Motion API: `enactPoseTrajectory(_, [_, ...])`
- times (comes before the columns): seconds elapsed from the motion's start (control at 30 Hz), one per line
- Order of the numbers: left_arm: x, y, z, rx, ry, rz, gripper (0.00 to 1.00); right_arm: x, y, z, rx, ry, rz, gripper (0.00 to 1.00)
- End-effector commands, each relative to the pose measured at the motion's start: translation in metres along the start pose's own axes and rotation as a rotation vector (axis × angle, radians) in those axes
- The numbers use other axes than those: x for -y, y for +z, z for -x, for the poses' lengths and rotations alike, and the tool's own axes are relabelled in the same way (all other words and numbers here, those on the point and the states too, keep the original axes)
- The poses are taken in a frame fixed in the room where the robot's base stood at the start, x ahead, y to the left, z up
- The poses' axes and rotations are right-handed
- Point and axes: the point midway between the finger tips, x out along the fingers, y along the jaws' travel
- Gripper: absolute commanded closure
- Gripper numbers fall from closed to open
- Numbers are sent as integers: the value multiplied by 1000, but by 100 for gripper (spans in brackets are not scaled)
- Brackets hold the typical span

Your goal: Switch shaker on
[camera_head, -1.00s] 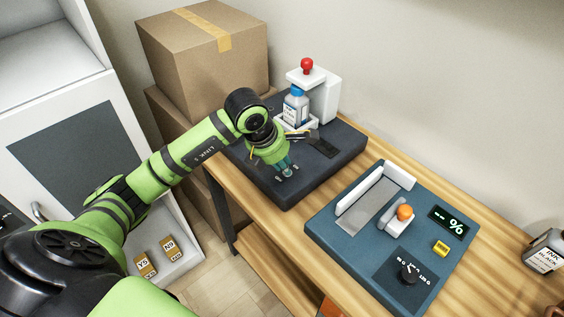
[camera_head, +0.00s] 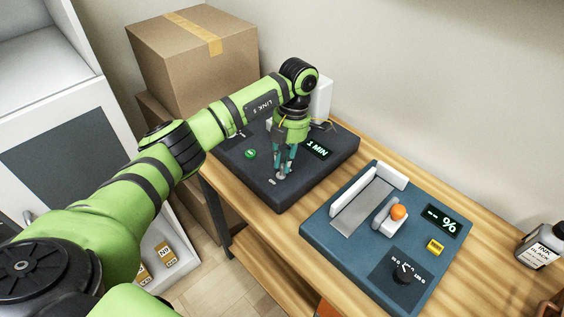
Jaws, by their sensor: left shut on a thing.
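The shaker is the dark base (camera_head: 335,165) on the wooden table, with a white post (camera_head: 321,97) at its back. Its display (camera_head: 317,147) is lit and reads "1 MIN". A round green light (camera_head: 250,154) shows on its left part. My left gripper (camera_head: 281,173) points down at the front part of the base, its fingertips shut on what looks like a small grey switch there. A small pale mark (camera_head: 272,182) lies just beside the fingertips. My left arm hides the bottle and the red knob. My right gripper is not in view.
A blue-grey device (camera_head: 325,232) with an orange ball (camera_head: 398,212), a "%" display (camera_head: 444,221), a yellow button (camera_head: 435,247) and a black dial (camera_head: 402,272) stands to the right. An ink bottle (camera_head: 541,247) is at the right edge. Cardboard boxes (camera_head: 190,65) stand behind my arm.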

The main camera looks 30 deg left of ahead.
Motion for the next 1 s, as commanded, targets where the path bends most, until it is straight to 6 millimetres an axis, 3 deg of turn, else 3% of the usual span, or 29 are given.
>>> enactPoseTrajectory(0.6, [0, 4, 0, -41, -12, -1, 100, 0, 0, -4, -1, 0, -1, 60])
enactPoseTrajectory(0.63, [0, 4, 0, -41, -12, -2, 77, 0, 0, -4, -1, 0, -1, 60])
enactPoseTrajectory(0.7, [0, 4, 0, -41, -12, -1, 57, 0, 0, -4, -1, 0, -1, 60])
enactPoseTrajectory(1.0, [0, 3, 0, -43, -12, 0, 57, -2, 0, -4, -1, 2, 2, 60])
